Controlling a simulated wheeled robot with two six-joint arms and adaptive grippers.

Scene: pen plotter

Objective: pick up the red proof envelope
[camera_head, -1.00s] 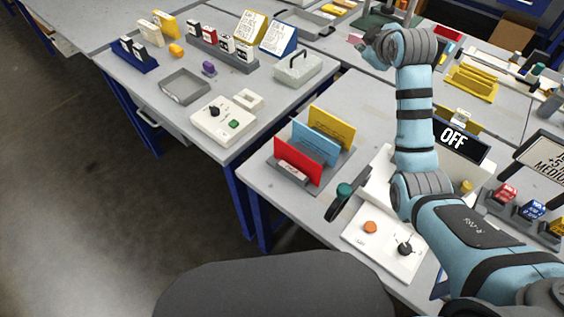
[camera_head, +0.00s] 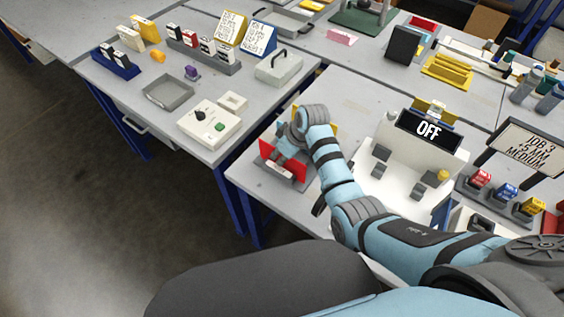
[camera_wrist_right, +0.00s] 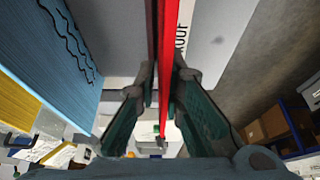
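The red proof envelope (camera_head: 296,170) stands upright in the front slot of a grey rack on the right-hand table. My right gripper (camera_head: 282,143) is over the rack at this envelope. In the right wrist view the red envelope (camera_wrist_right: 170,25) runs edge-on between the two fingers of my right gripper (camera_wrist_right: 163,88). The fingers lie close on either side of it. I cannot tell whether they touch or press it. Part of the envelope is hidden by the gripper in the head view. My left gripper is not in view.
A blue envelope (camera_wrist_right: 62,50) and a yellow one (camera_wrist_right: 18,100) stand beside the red one. A white machine with an OFF display (camera_head: 430,128) is right of the rack. A white control box (camera_head: 209,127) sits on the left table, across a gap.

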